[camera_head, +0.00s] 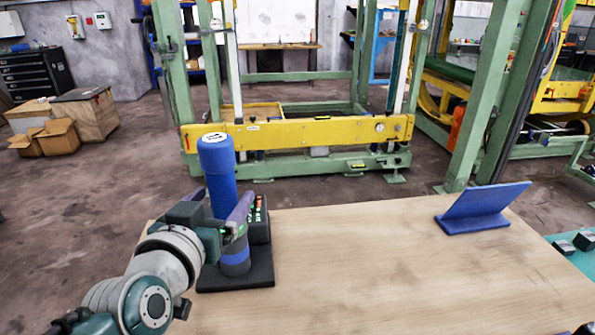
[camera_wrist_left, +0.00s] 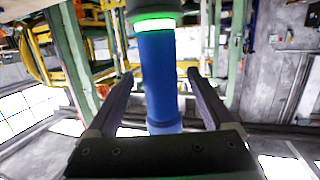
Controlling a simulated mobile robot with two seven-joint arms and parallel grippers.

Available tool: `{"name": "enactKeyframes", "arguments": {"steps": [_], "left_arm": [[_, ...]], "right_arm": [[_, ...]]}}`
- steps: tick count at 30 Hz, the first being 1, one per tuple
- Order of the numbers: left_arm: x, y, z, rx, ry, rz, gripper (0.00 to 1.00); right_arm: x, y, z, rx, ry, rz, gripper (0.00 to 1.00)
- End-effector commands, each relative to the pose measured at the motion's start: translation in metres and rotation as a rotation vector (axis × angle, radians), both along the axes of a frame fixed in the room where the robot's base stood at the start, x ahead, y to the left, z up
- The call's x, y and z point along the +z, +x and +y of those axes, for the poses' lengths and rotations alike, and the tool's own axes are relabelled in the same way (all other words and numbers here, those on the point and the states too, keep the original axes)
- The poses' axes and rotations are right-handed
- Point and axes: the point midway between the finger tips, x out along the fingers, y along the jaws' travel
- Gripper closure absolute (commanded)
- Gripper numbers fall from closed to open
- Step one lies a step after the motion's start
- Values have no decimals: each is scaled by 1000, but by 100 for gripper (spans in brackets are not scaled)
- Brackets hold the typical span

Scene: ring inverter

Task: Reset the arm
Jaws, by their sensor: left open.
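A blue upright cylinder (camera_head: 217,180) with a white marked cap stands on a dark base plate (camera_head: 256,281) at the left of the table. A darker lower section with a blue band (camera_head: 235,257) shows at its foot. My left gripper (camera_head: 221,198) is open, with its fingers on either side of the cylinder. In the left wrist view the cylinder (camera_wrist_left: 158,75) appears between the two fingers (camera_wrist_left: 160,88), with visible gaps beside it and a lit green ring (camera_wrist_left: 153,25) near the top of the picture. My right gripper is not in view.
A black control box (camera_head: 258,222) with lit buttons stands right beside the cylinder. A blue angled stand (camera_head: 480,209) sits at the table's far right. The middle of the wooden table (camera_head: 370,265) is clear. A green and yellow frame (camera_head: 300,134) stands behind it.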

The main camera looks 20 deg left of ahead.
Motion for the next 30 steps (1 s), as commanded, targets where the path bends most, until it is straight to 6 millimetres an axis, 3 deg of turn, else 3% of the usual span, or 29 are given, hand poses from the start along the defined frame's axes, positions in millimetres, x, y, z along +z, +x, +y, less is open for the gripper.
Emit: {"name": "enactKeyframes", "arguments": {"steps": [12, 23, 27, 30], "left_arm": [[15, -70, -20, 1, 1, -2, 14], [17, -80, -29, -33, -6, 24, 14], [12, -83, -49, -159, -27, 167, 14], [6, -100, -71, -268, -42, 340, 14]], "right_arm": [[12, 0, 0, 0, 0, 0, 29], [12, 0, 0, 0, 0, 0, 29], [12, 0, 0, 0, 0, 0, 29], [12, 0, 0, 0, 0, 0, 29]]}}
